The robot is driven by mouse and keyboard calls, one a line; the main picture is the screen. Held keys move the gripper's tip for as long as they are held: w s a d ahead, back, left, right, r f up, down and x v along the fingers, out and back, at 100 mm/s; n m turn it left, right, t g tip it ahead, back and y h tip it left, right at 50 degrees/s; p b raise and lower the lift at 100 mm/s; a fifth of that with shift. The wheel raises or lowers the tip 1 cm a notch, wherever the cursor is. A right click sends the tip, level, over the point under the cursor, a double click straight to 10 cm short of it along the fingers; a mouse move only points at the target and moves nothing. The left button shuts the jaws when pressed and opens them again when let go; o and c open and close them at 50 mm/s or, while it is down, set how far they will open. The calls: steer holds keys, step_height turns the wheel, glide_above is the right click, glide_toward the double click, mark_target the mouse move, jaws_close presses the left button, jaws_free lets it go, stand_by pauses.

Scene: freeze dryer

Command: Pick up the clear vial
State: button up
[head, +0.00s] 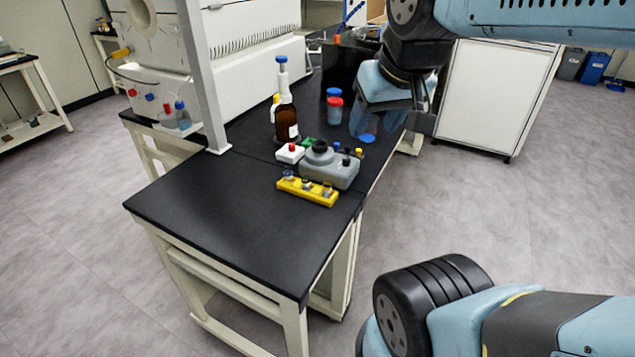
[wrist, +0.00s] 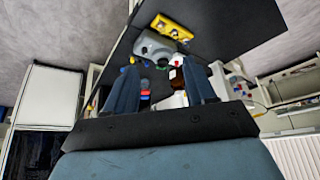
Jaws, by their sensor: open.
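A yellow rack (head: 296,190) stands near the front right edge of the black bench and holds several small vials (head: 327,190). They look clear with dark tops, but are too small to tell apart. The rack also shows at the top of the wrist view (wrist: 171,27). My gripper (head: 390,122) is open, above the bench's right edge, behind and to the right of the rack. In the wrist view its two fingers (wrist: 162,66) are spread, with bench items showing between them. No vial is between the fingers that I can make out.
A grey container (head: 338,172) with a black cap stands just behind the rack. A brown bottle (head: 287,122) with a blue top and a red-and-blue bottle (head: 334,112) stand farther back. The front of the bench (head: 235,225) is clear.

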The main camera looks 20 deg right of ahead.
steer(key=w+f+n+g, duration=0.1)
steer(key=w+f, duration=0.1)
steer(key=w, duration=0.2)
steer(key=w+f+n+g, duration=0.1)
steer(key=w+f, duration=0.1)
steer(key=w, duration=0.3)
steer(key=w+f+g, duration=0.1)
steer(key=w+f, duration=0.1)
steer(key=w, duration=0.3)
steer(key=shift+d+f+n, duration=0.1)
steer(key=shift+n, duration=0.3)
steer(key=n+g, duration=0.2)
glide_above(327, 183)
step_height(327, 183, down, 10)
steer(key=f, duration=0.1)
steer(key=shift+g, duration=0.3)
steer(key=f, duration=0.9)
steer(key=w+f, duration=0.1)
steer(key=f, duration=0.4)
steer(key=shift+d+f, duration=0.15)
jaws_close()
